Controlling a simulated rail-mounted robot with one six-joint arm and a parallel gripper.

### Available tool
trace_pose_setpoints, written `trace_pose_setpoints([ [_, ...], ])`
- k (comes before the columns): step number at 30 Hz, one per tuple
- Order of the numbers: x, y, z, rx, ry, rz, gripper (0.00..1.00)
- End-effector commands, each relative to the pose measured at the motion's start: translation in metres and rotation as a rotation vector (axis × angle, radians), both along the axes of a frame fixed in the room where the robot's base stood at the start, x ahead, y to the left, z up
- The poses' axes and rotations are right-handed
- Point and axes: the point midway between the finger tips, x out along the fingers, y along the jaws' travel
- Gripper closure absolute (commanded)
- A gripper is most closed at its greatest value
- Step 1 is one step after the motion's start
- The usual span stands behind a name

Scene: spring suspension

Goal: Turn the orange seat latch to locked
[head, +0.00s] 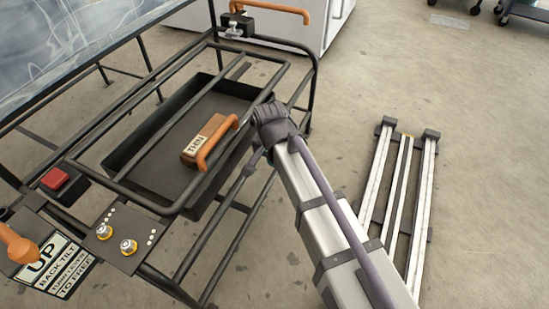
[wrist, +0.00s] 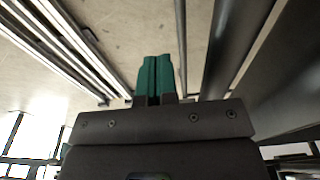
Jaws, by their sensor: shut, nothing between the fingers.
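Three orange handles show in the head view. One orange handle (head: 265,7) extends from a dark and silver fitting at the far corner of the black tube frame. Another orange handle (head: 217,141) is on a small labelled block in the dark tray. An orange lever (head: 16,244) is at the lower left, beside a plate about back tilt. I cannot tell from the markings which one is the seat latch. My gripper (wrist: 155,78) shows teal fingers, shut and empty, in the wrist view. In the head view my arm reaches the frame's right side; its fingertips are hidden.
The black tube frame (head: 293,46) surrounds the dark tray (head: 125,165). Pale rails (head: 427,178) lie on the floor at right. A white cabinet (head: 335,20) stands behind; open floor lies right.

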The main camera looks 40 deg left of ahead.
Motion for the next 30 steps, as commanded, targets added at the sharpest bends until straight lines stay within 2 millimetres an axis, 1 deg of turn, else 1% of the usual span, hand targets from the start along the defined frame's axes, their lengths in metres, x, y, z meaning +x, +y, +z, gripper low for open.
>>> trace_pose_setpoints([
  [3, 0.0011, 0.0003, -0.0055, 0.000, 0.000, 0.000, 1.00],
  [13, 0.0029, 0.0007, -0.0092, 0.000, 0.000, 0.000, 1.00],
  [26, 0.0028, 0.0006, -0.0088, 0.000, 0.000, 0.000, 1.00],
  [30, -0.0028, -0.0030, -0.0007, 0.000, 0.000, -0.003, 1.00],
])
